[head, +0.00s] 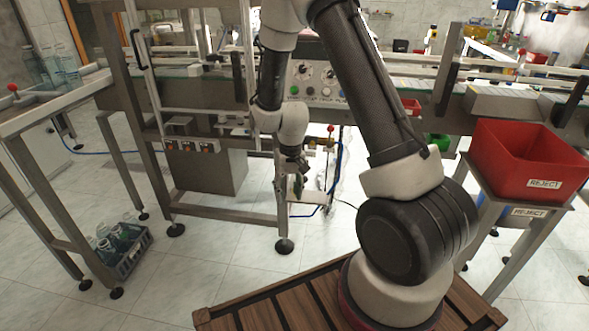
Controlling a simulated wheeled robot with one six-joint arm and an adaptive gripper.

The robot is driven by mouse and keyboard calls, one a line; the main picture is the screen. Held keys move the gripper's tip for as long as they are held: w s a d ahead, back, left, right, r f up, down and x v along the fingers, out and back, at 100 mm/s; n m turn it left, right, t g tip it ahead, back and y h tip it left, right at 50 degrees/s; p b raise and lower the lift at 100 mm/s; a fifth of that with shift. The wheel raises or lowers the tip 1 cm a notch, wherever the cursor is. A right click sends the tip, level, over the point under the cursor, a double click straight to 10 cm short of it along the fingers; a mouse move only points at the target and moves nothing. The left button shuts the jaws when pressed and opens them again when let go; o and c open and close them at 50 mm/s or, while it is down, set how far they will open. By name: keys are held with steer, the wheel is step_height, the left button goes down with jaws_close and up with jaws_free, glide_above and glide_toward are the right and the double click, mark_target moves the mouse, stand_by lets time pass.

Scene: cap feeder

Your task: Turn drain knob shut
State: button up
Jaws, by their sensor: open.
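My gripper (291,182) is small in the head view, at the end of my arm, pointing down in front of the machine's frame. Its jaws are open, but the fingers are dark and hard to separate from what is behind them. It is close to a pale fitting (308,196) with a blue hose (327,206), low beside the machine leg. A small red knob (331,128) stands above this fitting, up and right of my gripper. I cannot make out a drain knob for certain; it may be hidden by my gripper. I cannot tell whether my gripper touches anything.
A steel machine leg (284,215) stands just left of the fitting. A control panel (318,82) with knobs is above. A red reject bin (530,158) sits at right. A crate of bottles (128,262) is on the floor at left. The tiled floor between is clear.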

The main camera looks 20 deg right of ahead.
steer(key=w+d+f+m+t+h, duration=0.1)
steer(key=w+f+t, duration=0.15)
steer(key=f, duration=0.65)
steer(key=w+d+f+m+t+h, duration=0.1)
steer(key=w+f, duration=0.3)
steer(key=f, duration=0.4)
steer(key=w+d+f+m+t, duration=0.15)
steer(key=w+f, duration=0.25)
steer(key=f, duration=0.5)
steer(key=w+d+f+t+h, duration=0.2)
steer(key=w+d+t+h, duration=0.1)
steer(key=w+t, duration=0.1)
steer(key=w+d+r+m+t+h, duration=0.2)
steer(key=w+r+t+h, duration=0.1)
steer(key=r, duration=0.4)
steer(key=w+d+r+m+t+h, duration=0.2)
steer(key=w+d+r+t+h, duration=0.15)
steer(key=r, duration=0.45)
steer(key=a+x, duration=0.1)
steer(key=x, duration=0.5)
steer(key=shift+w+f+y, duration=0.15)
steer(key=shift+w+y, duration=0.3)
steer(key=shift+w, duration=0.25)
steer(key=shift+d+n, duration=0.1)
steer(key=shift+n, duration=0.15)
steer(key=shift+c, duration=0.3)
jaws_close()
